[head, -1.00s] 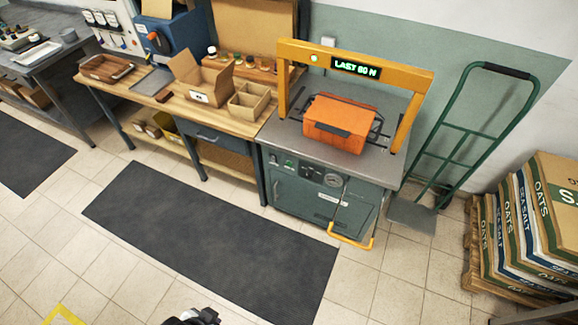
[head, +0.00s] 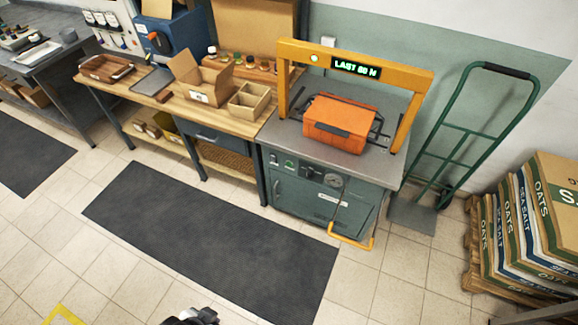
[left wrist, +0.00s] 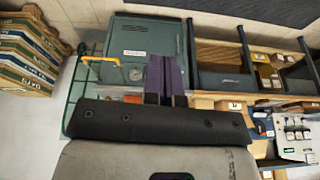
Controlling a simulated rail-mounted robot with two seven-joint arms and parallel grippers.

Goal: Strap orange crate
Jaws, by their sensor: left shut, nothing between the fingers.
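The orange crate (head: 336,120) sits on the grey top of the strapping machine (head: 323,196), under its yellow arch (head: 354,55). A dark band or handle shows on its front face; I cannot tell whether a strap runs around it. The arch has a lit green lamp and a display that begins "LAST". A yellow bar (head: 350,236) sticks out low at the machine's front. My left gripper (left wrist: 165,76) shows in the left wrist view, its fingers together and empty, with the machine cabinet (left wrist: 147,45) behind. A dark part of mine shows at the head view's bottom edge. My right gripper is not identifiable.
A wooden bench (head: 230,122) with an open carton (head: 204,85) and a divided box (head: 249,101) stands left of the machine. A green hand truck (head: 462,130) stands to its right, then stacked sacks (head: 535,220). The dark floor mat (head: 210,235) is clear.

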